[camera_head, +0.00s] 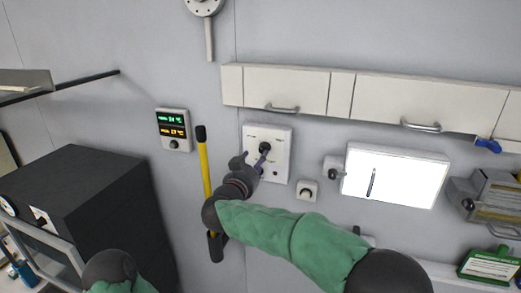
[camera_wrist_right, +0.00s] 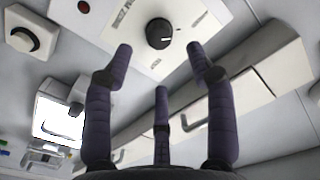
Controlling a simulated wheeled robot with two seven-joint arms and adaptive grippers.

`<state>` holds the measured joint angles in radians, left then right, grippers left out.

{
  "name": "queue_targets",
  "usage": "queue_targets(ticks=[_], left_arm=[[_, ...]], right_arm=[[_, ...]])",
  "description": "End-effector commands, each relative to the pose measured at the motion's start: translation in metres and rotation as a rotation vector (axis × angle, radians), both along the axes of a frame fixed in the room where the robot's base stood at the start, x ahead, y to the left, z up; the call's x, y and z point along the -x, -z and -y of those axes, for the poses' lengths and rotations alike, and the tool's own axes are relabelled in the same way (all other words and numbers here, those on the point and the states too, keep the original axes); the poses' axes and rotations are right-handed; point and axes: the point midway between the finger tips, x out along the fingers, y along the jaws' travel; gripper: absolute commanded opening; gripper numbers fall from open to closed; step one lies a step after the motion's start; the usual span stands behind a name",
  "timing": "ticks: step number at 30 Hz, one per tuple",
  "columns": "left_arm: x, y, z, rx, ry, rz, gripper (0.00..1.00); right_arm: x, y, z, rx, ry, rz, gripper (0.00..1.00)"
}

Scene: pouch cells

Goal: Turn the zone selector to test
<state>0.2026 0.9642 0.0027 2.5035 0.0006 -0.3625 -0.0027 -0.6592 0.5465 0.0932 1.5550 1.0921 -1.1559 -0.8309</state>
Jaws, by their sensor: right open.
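The zone selector is a round black knob (camera_wrist_right: 159,33) with a white pointer mark, on a white wall panel (camera_head: 282,138). The knob also shows in the head view (camera_head: 265,147), and the panel in the right wrist view (camera_wrist_right: 190,12). My right gripper (camera_head: 256,160) is at the panel in the head view. In the right wrist view its purple fingers (camera_wrist_right: 160,65) are spread, with the knob beyond and between the two longer ones, apart from them. The panel's lettering is too small to read. Of my left arm, only a dark rounded part and green sleeve show at the bottom left.
A yellow-handled tool (camera_head: 204,170) hangs left of the panel. A small white switch (camera_head: 307,190) and a bright lit board (camera_head: 396,176) are to the right. Wall cabinets (camera_head: 300,92) run above. A thermostat display (camera_head: 173,130) and black oven (camera_head: 90,195) stand left.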

Motion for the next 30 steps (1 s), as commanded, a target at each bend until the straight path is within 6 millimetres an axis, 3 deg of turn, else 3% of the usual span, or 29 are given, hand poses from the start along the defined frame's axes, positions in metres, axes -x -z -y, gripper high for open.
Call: queue_targets(ticks=[9,23,29,30], left_arm=[[0.0,-0.013,0.0,0.0,0.0,0.001,0.4],[0.0,-0.015,0.0,0.0,0.0,0.001,0.4],[0.0,-0.015,0.0,0.0,0.0,0.001,0.4],[0.0,-0.015,0.0,0.0,0.0,0.001,0.4]], right_arm=[[-0.046,0.0,0.015,0.0,0.001,-0.001,0.56],[-0.057,0.0,0.018,0.0,-0.001,0.0,0.56],[-0.056,0.0,0.018,0.0,-0.001,0.0,0.03],[-0.056,0.0,0.018,0.0,-0.001,0.0,0.0]])
